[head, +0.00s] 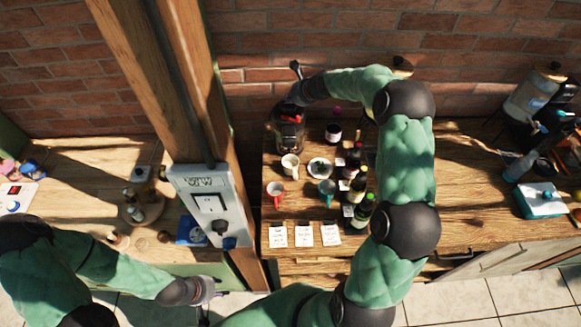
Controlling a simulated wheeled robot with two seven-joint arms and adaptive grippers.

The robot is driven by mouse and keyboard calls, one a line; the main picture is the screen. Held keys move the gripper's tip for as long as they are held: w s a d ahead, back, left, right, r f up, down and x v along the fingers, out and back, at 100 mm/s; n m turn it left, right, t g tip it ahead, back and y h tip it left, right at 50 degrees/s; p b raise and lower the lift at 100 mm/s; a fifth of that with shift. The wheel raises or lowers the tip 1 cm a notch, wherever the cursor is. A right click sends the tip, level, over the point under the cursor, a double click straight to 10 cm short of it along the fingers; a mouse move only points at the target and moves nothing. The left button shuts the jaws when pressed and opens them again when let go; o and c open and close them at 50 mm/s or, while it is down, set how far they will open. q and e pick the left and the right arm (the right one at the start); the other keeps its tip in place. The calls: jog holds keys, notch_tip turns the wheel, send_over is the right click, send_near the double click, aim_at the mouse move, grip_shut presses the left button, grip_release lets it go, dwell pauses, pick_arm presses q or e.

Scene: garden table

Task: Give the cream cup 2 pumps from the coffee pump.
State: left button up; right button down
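My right gripper (291,98) is at the table's back left, above or against that dark object. Its fingers are small and dark, so I cannot tell whether they hold anything. Several dark bottles stand right of the cups, including one with a green top (363,210). I cannot tell which item is the coffee pump. My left gripper (208,293) is low at the front, left of the table, away from the cups; its fingers are unclear.
Three paper cards (304,236) lie in front. A wooden post (172,90) with a switch box (209,205) rises left of the table. My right arm covers the table's middle.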

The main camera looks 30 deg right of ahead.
aim_at(290, 104)
jog(key=shift+f+b, duration=0.5)
jog(key=shift+f, duration=0.2)
dwell(0.6)
jog(key=shift+r, duration=0.1)
jog(key=shift+r+p, duration=1)
jog(key=shift+p, duration=0.1)
notch_tip(290, 104, up, 6)
jog(key=p, duration=0.6)
jog(key=shift+r, duration=0.1)
dwell(0.6)
